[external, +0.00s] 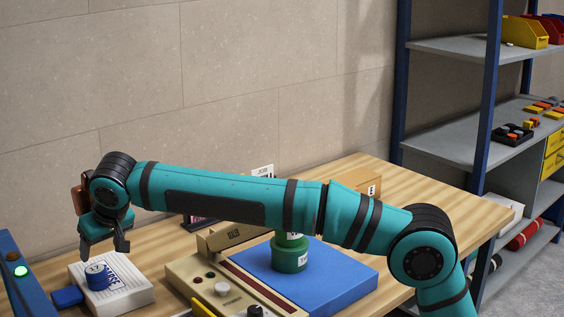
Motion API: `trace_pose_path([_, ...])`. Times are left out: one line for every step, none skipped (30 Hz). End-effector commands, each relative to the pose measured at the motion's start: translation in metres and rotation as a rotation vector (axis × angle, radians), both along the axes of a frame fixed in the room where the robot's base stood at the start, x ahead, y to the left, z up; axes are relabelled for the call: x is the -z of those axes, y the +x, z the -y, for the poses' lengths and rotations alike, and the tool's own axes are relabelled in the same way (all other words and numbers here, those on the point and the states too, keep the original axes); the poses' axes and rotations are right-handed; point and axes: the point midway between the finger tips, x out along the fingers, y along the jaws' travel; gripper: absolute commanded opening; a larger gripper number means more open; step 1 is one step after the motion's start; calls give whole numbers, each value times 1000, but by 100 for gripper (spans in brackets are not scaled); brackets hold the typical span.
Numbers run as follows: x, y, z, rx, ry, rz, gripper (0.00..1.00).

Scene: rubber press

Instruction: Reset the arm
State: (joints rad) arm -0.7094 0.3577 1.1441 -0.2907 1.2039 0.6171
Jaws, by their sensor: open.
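My teal and black arm stretches across the external view from the lower right to the left. My gripper (103,252) points down at the left, above a white box (128,291) with a blue round piece (96,276) on it. The jaws are open and look empty. The fingertips are close above the blue piece; I cannot tell whether they touch it.
The wooden table (474,214) carries a beige control panel (208,277) with knobs, a blue mat (340,287) and a green cylinder (290,258) under my forearm. A blue post with a green light (21,270) stands at the left. Shelving (462,50) stands at the right.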

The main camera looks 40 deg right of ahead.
Motion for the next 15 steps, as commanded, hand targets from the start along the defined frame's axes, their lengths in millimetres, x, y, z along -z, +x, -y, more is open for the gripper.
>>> trace_pose_path([-2,-1,0,0,0,0,68])
trace_pose_path([-4,-2,0,0,0,0,68])
trace_pose_path([-4,-2,0,0,0,0,68])
trace_pose_path([-5,-3,0,0,0,0,68])
trace_pose_path([-5,-3,0,0,0,0,68])
trace_pose_path([-5,-3,0,0,0,0,68])
trace_pose_path([-5,-3,0,0,0,0,68])
trace_pose_path([-5,-3,0,0,0,0,68])
trace_pose_path([-5,-3,0,0,0,0,68])
trace_pose_path([-5,-3,0,0,0,0,68])
trace_pose_path([-5,-3,0,0,0,0,68])
trace_pose_path([-5,-3,0,0,0,0,68])
trace_pose_path([-5,-3,0,0,0,0,68])
trace_pose_path([-5,-3,0,0,0,0,68])
trace_pose_path([-5,-3,0,0,0,0,68])
